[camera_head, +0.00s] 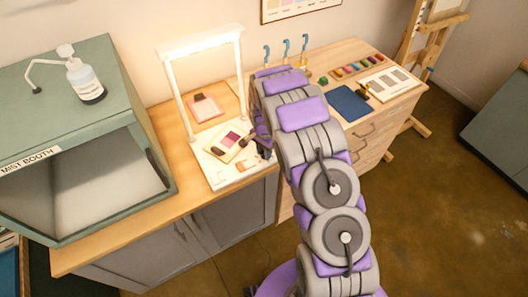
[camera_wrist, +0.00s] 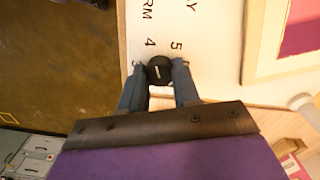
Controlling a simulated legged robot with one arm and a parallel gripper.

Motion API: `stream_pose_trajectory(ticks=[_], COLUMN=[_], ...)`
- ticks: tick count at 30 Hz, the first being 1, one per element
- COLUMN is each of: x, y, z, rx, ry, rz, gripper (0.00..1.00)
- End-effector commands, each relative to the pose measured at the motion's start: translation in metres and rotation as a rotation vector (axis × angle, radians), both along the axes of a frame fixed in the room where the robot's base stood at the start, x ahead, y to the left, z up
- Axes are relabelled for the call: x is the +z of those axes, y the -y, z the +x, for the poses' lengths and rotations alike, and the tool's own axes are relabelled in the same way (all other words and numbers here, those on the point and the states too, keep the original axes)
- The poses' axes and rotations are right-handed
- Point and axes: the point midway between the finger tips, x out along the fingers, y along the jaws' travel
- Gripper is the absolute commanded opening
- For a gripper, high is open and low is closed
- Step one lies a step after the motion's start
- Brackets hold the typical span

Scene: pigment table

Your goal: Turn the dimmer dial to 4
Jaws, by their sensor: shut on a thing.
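The dimmer dial (camera_wrist: 158,70) is a small round black knob with a short pale mark, on a white panel (camera_wrist: 190,20) in the wrist view. The printed figures 4 and 5 stand just beyond it, with parts of words above them. Other figures beside the fingers are partly hidden. In the head view my gripper (camera_head: 262,146) is at the right side of the white base of the lamp stand (camera_head: 217,170); the dial does not show clearly there.
The mist booth (camera_head: 75,120), with a pump bottle (camera_head: 84,80) on top, stands at left. A blue cloth (camera_head: 349,103) and a row of pigments (camera_head: 355,67) are on the right cabinet.

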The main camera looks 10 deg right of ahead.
Motion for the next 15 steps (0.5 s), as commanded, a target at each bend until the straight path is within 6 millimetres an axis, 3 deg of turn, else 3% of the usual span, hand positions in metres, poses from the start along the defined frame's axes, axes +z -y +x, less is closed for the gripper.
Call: stream_pose_trajectory(ticks=[15], x=[0.0035], y=[0.0002], z=[0.0046], rx=[-0.149], ry=[0.015], rz=[0.001], gripper=[0.01])
